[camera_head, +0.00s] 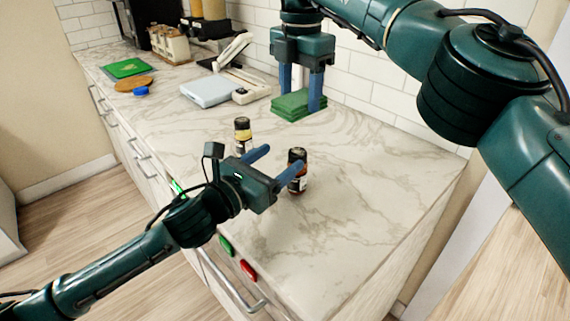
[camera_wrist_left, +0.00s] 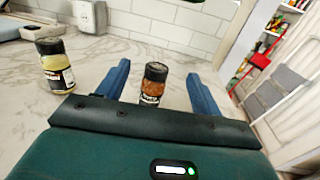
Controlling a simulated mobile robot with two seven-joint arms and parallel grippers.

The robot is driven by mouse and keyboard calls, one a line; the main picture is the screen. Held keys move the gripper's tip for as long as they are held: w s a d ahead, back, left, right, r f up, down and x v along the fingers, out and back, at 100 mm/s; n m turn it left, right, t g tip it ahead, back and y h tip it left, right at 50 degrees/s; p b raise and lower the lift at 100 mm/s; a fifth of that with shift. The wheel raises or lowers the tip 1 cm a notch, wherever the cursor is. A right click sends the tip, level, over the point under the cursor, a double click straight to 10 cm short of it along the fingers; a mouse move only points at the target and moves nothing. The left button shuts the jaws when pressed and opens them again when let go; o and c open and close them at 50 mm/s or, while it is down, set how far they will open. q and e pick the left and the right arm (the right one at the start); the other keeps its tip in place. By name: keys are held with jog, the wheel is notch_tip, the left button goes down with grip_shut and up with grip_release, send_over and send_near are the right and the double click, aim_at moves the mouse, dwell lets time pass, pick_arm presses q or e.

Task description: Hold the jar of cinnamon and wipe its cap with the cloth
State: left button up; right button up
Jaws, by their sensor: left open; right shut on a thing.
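A small jar of reddish-brown spice with a black cap (camera_head: 297,172) stands upright on the marble counter. It looks like the cinnamon; its label is too small to read. In the left wrist view this jar (camera_wrist_left: 153,86) stands between the blue fingers. My left gripper (camera_head: 279,160) is open around it, with a finger on each side. A folded green cloth (camera_head: 292,106) is at the back of the counter.
A second jar with yellowish contents (camera_head: 243,133) stands left of the first, also in the left wrist view (camera_wrist_left: 55,66). A kitchen scale (camera_head: 208,91), green board (camera_head: 127,68), cork mat (camera_head: 133,84) and blue item (camera_head: 141,91) lie farther left. The counter's right front is clear.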

pick_arm(q)
notch_tip(320, 180, down, 8)
jog(key=shift+r, duration=0.25)
jog(key=x, duration=0.7)
jog(key=shift+w+d+r, duration=0.1)
jog(key=shift+w+d, duration=0.05)
jog(key=shift+w, duration=0.05)
jog(key=shift+c, duration=0.4)
jog(key=c, duration=1.1)
jog(key=shift+o, duration=0.2)
jog(key=o, duration=1)
jog(key=shift+c, duration=0.2)
jog(key=shift+c, duration=0.6)
jog(key=c, duration=0.9)
jog(key=shift+o, duration=0.2)
